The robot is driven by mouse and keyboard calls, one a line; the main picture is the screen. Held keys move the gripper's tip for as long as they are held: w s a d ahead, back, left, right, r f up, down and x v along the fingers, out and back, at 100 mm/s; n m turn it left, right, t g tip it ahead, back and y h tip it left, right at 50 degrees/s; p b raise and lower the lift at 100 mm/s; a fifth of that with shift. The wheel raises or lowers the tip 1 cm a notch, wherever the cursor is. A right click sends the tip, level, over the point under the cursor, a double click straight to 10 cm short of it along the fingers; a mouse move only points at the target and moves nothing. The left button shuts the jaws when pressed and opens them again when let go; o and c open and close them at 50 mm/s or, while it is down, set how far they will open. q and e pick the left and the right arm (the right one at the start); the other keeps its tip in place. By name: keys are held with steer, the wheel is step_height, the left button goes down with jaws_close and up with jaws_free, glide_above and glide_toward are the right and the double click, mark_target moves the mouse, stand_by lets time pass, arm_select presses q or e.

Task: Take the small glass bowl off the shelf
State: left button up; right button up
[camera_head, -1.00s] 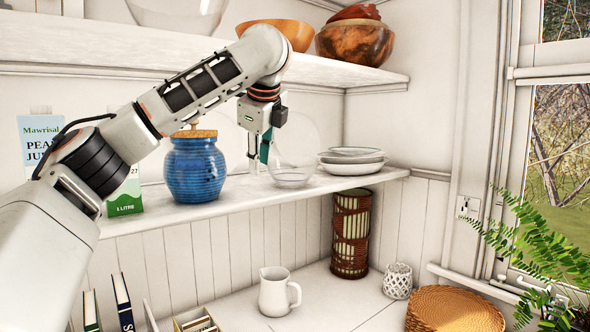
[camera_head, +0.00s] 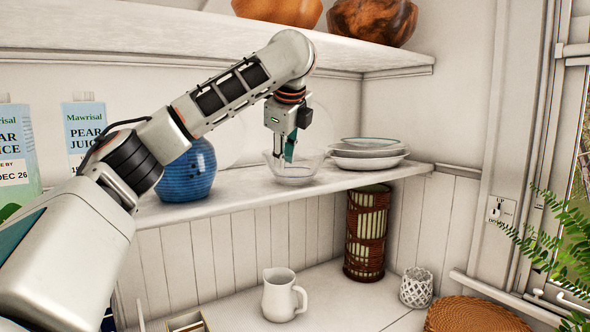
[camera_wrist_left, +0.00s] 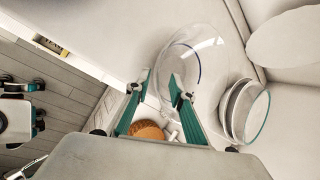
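The small glass bowl (camera_head: 312,172) is clear and stands on the middle shelf (camera_head: 240,194), left of the stacked dishes. My left gripper (camera_head: 284,160) points down at the bowl's rim, with its fingers apart. In the left wrist view, the bowl (camera_wrist_left: 205,62) lies beyond the fingertips (camera_wrist_left: 162,78). One fingertip overlaps the bowl and the other is near its left edge. The clear glass makes it hard to tell whether the rim is between them or touched. My right gripper is not in view.
A stack of shallow dishes (camera_head: 368,160) stands close to the bowl's right. A blue jar (camera_head: 188,172) and juice cartons (camera_head: 85,128) are on the left, partly behind my arm. The upper shelf (camera_head: 200,38) overhangs. A white jug (camera_head: 280,298) stands on the counter below.

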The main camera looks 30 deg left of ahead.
mark_target(282, 181)
arm_select(q)
steer(key=x, duration=0.4)
steer(key=shift+a+f, duration=0.1)
steer(key=shift+a, duration=0.1)
steer(key=shift+w+a+f, duration=0.1)
steer(key=shift+w+f, duration=0.05)
jaws_close()
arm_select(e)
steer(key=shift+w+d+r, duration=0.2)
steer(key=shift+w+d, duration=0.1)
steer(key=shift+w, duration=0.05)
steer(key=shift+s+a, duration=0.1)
